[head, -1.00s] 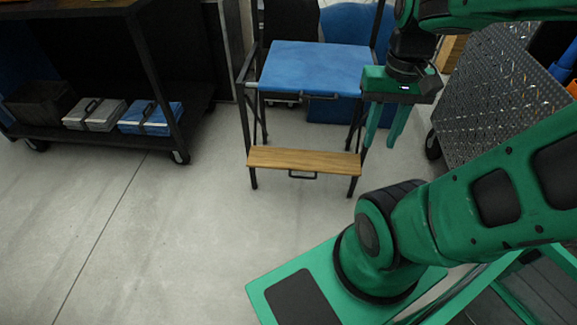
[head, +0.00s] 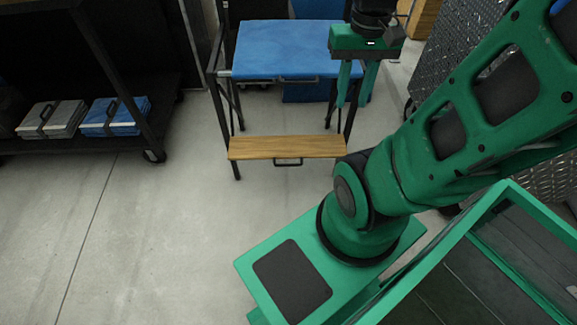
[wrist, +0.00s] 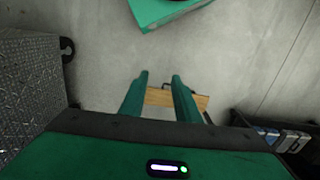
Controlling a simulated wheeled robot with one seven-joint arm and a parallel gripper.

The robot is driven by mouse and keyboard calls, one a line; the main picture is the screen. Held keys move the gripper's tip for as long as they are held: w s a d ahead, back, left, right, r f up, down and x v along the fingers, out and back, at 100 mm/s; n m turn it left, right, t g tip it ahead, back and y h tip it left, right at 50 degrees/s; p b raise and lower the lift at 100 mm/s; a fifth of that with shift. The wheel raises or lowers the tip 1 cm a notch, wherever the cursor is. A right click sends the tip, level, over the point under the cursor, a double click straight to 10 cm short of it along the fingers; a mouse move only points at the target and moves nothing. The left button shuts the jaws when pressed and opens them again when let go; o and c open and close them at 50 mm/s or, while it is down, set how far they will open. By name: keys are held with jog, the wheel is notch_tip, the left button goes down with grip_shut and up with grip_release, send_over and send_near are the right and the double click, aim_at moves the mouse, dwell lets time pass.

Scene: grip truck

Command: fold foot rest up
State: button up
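A tall folding chair with a blue seat (head: 285,48) and black frame stands ahead. Its wooden foot rest (head: 285,147) is folded down, roughly level, with a small dark handle (head: 288,162) on its front edge. In the wrist view the foot rest (wrist: 190,100) shows behind and between my fingers, partly hidden by them. My gripper (head: 355,102) points down at the right side of the chair, above the foot rest's height. Its two green fingers are apart with nothing between them; they also show in the wrist view (wrist: 160,78). No contact with the foot rest is visible.
A dark cart (head: 150,140) with grey and blue cases (head: 113,115) on its low shelf stands at left. A diamond-plate metal cart (head: 432,65) stands at right. The concrete floor (head: 170,225) before the chair is clear.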

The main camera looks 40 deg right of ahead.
jog(key=w+d+f+y, duration=0.2)
jog(key=w+d+f, duration=0.25)
jog(key=f, duration=0.35)
jog(key=w+d+f+m+y, duration=0.1)
jog(key=w+d+f, duration=0.2)
jog(key=w+f, duration=0.35)
jog(key=w+d+f+y, duration=0.2)
jog(key=w+d+f, duration=0.2)
jog(key=f, duration=0.4)
jog(key=m+t+y, duration=0.4)
jog(key=m+t, duration=0.5)
jog(key=t, duration=0.4)
send_near(294, 165)
jog(key=w, duration=0.1)
jog(key=shift+m, duration=0.3)
jog(key=x, duration=1.1)
jog(key=shift+a+f, duration=0.2)
jog(key=shift+a, duration=0.15)
jog(key=shift+s, duration=0.1)
jog(key=shift+c, duration=0.5)
